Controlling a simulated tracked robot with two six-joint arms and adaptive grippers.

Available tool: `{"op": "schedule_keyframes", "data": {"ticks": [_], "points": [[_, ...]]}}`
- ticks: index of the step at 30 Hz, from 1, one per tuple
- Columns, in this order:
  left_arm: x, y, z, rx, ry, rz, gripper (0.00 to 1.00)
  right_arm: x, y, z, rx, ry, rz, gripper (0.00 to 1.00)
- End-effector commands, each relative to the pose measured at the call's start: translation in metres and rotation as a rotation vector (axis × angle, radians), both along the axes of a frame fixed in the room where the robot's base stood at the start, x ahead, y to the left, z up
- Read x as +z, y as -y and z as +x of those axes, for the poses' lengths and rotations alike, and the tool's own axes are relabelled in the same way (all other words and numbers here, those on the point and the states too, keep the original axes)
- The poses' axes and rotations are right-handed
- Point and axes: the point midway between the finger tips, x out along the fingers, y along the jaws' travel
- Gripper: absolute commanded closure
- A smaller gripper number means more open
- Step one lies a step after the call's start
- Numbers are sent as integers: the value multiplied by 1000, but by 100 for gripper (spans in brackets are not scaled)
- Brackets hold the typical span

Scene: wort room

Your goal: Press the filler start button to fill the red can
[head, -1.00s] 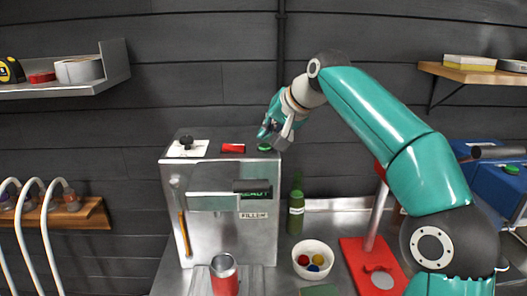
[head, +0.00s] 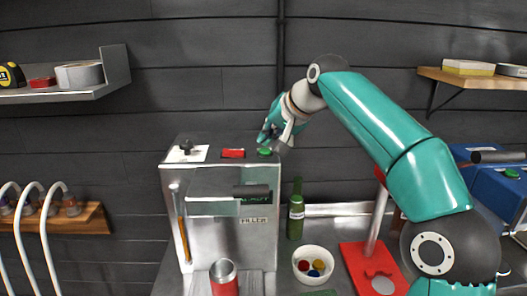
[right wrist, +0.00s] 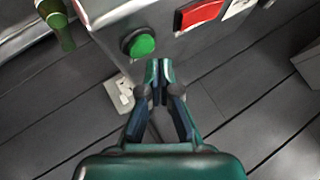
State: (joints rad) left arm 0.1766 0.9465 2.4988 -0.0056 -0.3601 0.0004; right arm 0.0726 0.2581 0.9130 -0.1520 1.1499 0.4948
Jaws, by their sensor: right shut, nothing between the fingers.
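The metal filler (head: 225,172) stands on the steel counter, with a green button (head: 264,152) and a red button (head: 232,153) on top. The red can (head: 225,282), with an open silver top, stands upright at its front, below the overhang. The display holds dim green text that I cannot read. My right gripper (head: 268,138) is shut and empty just above and behind the green button. In the right wrist view its fingertips (right wrist: 158,68) are beside the green button (right wrist: 139,43), apart from it in the picture. My left gripper is not in view.
A black knob (head: 186,145) stands on the filler's top left. Right of the filler are a green bottle (head: 296,215), a white bowl (head: 312,265) with coloured caps and a red-based stand (head: 360,262). Shelves hang at both sides.

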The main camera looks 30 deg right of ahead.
Motion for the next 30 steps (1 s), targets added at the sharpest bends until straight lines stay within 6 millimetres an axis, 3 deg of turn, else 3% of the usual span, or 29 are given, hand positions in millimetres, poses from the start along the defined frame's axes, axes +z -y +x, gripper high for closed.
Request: {"op": "schedule_keyframes", "data": {"ticks": [30], "points": [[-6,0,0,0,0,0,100,-8,-1,-1,2,0,0,100]]}}
